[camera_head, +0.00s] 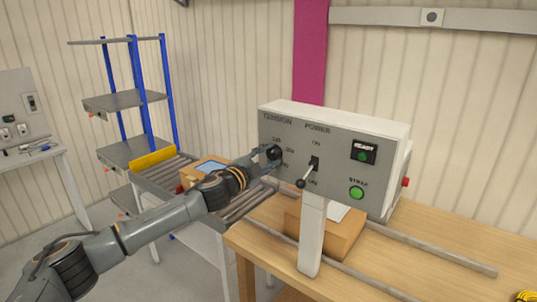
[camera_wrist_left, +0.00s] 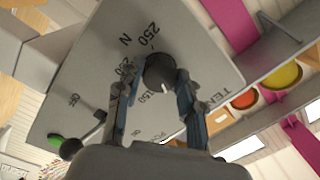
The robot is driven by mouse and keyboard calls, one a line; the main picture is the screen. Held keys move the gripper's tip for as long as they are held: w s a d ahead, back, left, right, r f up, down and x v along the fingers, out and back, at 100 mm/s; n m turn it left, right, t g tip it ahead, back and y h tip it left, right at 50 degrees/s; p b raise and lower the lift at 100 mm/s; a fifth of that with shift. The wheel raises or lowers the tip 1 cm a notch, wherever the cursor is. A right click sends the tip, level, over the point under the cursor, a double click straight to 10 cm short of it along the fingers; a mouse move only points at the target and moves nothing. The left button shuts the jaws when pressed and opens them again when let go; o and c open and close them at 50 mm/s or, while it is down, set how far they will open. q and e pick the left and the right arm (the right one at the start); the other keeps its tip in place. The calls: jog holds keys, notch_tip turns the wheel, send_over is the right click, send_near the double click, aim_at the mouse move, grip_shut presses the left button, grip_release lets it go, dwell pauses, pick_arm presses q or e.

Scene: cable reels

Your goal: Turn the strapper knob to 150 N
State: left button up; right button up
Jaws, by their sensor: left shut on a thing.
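The strapper's grey control box (camera_head: 330,125) stands on a white post above the wooden table. Its round black tension knob (camera_head: 274,152) is on the left of the front panel, under the word TENSION. My left gripper (camera_head: 267,158) reaches it from the lower left. In the left wrist view the fingers of my left gripper (camera_wrist_left: 158,88) are closed around the knob (camera_wrist_left: 159,71), one on each side. Scale numbers, including 250 and 150, show around it. A small pale mark shows at the knob's lower edge, near the 150. My right gripper is not in view.
The black power lever (camera_head: 306,176) sticks out just right of the knob, with a green STRAP button (camera_head: 356,192) beyond. A cardboard box (camera_head: 335,234) sits under the panel. A roller conveyor (camera_head: 165,178) and a blue-post shelf (camera_head: 135,100) stand at left.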

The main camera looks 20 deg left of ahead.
pick_arm(q)
jog(key=m+p, duration=0.1)
jog(key=m, duration=0.3)
jog(key=shift+m, duration=0.4)
jog(key=m+p, duration=0.1)
jog(key=m, duration=0.3)
jog(key=shift+f+h, duration=0.1)
jog(key=shift+h, duration=0.2)
jog(key=shift+m, duration=0.4)
jog(key=o, duration=1.2)
jog(key=shift+s+a, duration=0.1)
jog(key=v, duration=1.1)
jog(key=shift+s, duration=0.4)
jog(key=shift+a+f, duration=0.1)
jog(key=shift+f, duration=0.05)
